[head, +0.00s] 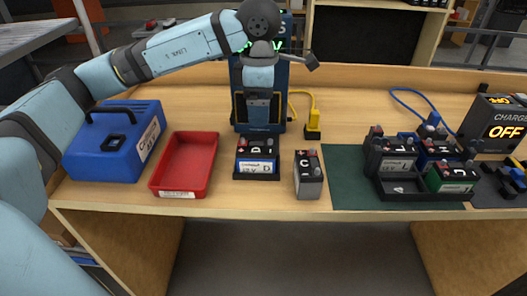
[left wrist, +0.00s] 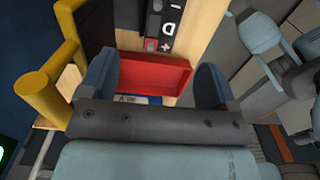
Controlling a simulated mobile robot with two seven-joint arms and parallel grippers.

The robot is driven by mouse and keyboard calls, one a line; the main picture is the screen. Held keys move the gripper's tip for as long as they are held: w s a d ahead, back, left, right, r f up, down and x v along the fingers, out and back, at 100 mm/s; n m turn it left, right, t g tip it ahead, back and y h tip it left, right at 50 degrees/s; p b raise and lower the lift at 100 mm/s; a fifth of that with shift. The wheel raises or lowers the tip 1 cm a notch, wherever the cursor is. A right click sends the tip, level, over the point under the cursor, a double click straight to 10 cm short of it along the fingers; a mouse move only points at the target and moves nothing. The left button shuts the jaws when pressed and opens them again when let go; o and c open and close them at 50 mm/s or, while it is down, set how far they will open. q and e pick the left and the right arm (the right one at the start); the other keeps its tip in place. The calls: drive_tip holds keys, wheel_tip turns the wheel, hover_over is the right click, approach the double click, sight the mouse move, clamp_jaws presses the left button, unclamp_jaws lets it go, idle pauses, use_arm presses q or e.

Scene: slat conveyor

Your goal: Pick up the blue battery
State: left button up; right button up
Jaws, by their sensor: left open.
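The blue battery (head: 437,148) stands at the back right of a black tray (head: 405,189), on the right of the bench, partly hidden by the batteries around it. My right gripper is in neither view.
A battery marked D (head: 257,160) and a grey one marked C (head: 308,175) stand at centre front. A green battery (head: 452,178) and a dark one (head: 390,158) share the tray. A charger (head: 497,125) reads OFF. A blue case (head: 112,140) stands left.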

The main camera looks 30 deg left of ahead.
use_arm(q)
hover_over(256, 147)
drive_tip(key=f, duration=0.6)
drive_tip(key=shift+d, duration=0.25)
drive_tip(key=shift+a+f, duration=0.2)
drive_tip(key=shift+f, duration=2.8)
drive_tip(key=c, duration=1.1)
